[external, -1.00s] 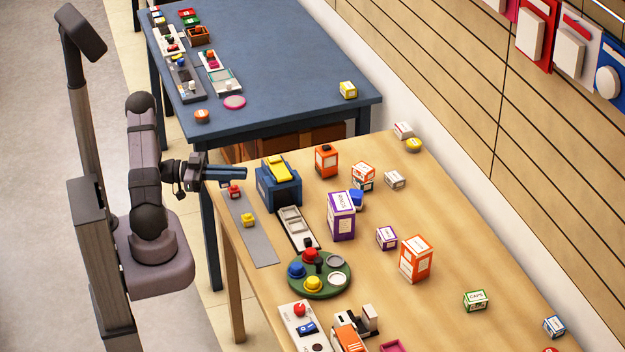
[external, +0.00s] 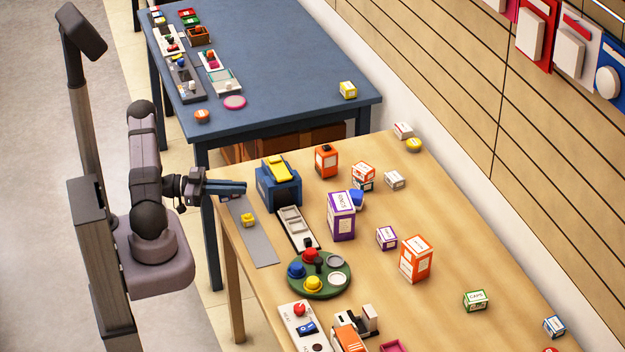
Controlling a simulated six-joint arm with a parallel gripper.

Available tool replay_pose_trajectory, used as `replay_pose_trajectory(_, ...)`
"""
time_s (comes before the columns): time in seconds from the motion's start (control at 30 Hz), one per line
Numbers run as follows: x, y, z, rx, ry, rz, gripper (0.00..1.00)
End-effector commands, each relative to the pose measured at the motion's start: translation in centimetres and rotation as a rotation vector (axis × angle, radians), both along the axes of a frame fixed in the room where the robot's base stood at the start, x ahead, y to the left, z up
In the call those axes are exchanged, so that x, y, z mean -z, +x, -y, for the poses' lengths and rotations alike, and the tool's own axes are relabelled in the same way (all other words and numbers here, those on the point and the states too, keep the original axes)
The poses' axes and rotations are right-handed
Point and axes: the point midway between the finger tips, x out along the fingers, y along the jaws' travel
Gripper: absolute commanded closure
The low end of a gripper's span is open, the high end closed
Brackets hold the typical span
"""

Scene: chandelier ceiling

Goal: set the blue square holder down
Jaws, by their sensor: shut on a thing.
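My gripper (external: 236,187) is low over the far end of the grey strip (external: 262,250), at the table's left edge. It is shut on the blue square holder, but I cannot separate the holder from the dark blue fingers in this view. I cannot tell whether what it holds touches the strip. The part of the strip under the fingers is hidden. A yellow piece (external: 248,220) stands on the strip, nearer the camera than the gripper.
A blue box with a yellow top (external: 268,195) stands close right of the fingertips. A white tray (external: 296,228) and a round green stand (external: 320,287) are nearer the camera. Several small cartons stand further right. The strip's near part is bare.

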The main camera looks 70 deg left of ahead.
Motion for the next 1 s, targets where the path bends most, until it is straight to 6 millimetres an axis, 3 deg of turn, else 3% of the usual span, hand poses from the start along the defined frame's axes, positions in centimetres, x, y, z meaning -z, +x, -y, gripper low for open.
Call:
replay_pose_trajectory(0.23, 0.6, 0.0, 0.0, 0.000, -0.001, 0.000, 1.00)
replay_pose_trajectory(0.6, 3.7, 0.0, 0.0, 0.000, 0.000, 0.000, 1.00)
replay_pose_trajectory(0.87, 4.1, 0.0, 0.1, 0.000, 0.000, -0.003, 1.00)
replay_pose_trajectory(0.9, 4.1, 0.0, 0.1, 0.000, 0.001, -0.004, 0.85)
replay_pose_trajectory(0.93, 4.1, 0.0, 0.1, 0.001, 0.001, -0.004, 0.78)
replay_pose_trajectory(1.0, 4.1, 0.0, 0.1, 0.000, 0.000, -0.003, 0.74)
